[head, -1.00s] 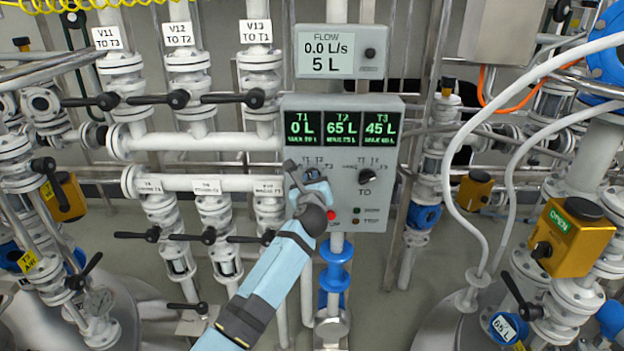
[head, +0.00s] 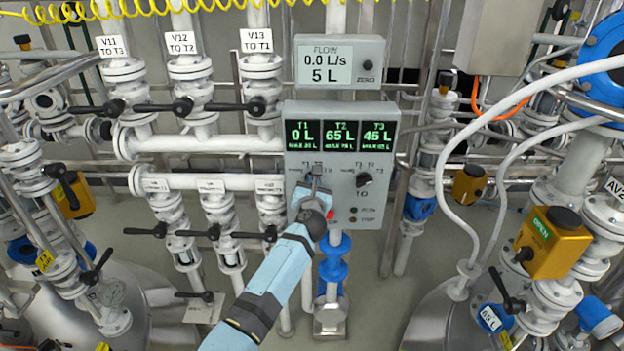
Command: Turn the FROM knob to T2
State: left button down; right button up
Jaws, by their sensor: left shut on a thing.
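The grey control panel (head: 333,200) hangs in the middle of the head view. Its displays read T1 0 L, T2 65 L and T3 45 L. My left gripper (head: 314,179) reaches up from below to the panel's left dial and is shut on the FROM knob. The gripper hides the knob and its FROM label, so I cannot read its pointer. Part of the small tank markings shows above the fingers. The black TO knob (head: 363,180) sits to the right, with its label under it. My right gripper is not in view.
A red button (head: 329,214) lies close beside my left wrist, with small lamps to its right. A flow meter (head: 338,62) above reads 0.0 L/s and 5 L. Valve handles (head: 182,107) and white pipes crowd the left. A white hose (head: 447,165) hangs at right.

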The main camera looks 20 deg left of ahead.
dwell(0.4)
pick_arm(q)
jog(key=c, duration=1.2)
grip_release()
jog(key=shift+o, duration=0.2)
